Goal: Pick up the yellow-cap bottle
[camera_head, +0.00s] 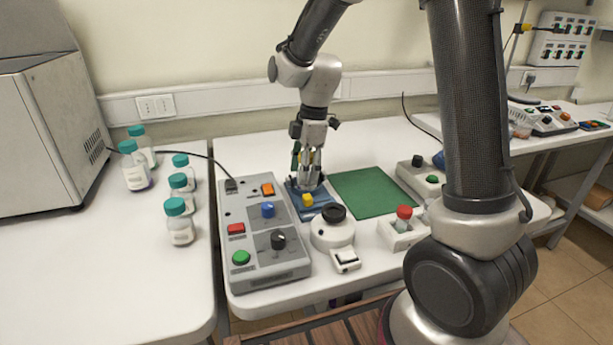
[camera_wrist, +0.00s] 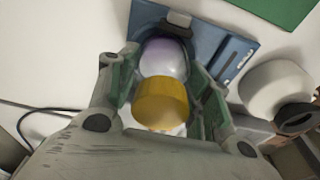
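The yellow-cap bottle shows in the wrist view, with its yellow cap (camera_wrist: 165,100) nearest the camera and its whitish-purple body (camera_wrist: 164,58) beyond. My gripper (camera_wrist: 164,62) has a finger on each side of it. The fingers are close to the body, but I cannot tell whether they press on it. In the head view my gripper (camera_head: 311,184) points down over a blue device (camera_head: 320,208), and its fingers hide most of the bottle. A small yellow piece (camera_head: 307,200) shows just in front of the fingertips; I cannot tell what it belongs to.
A grey control box (camera_head: 262,225) stands close at the left. A white device with a black knob (camera_head: 333,230) is in front, and a green mat (camera_head: 372,192) lies at the right. Several teal-capped bottles (camera_head: 180,225) stand on the left table. A red-button box (camera_head: 402,228) is further right.

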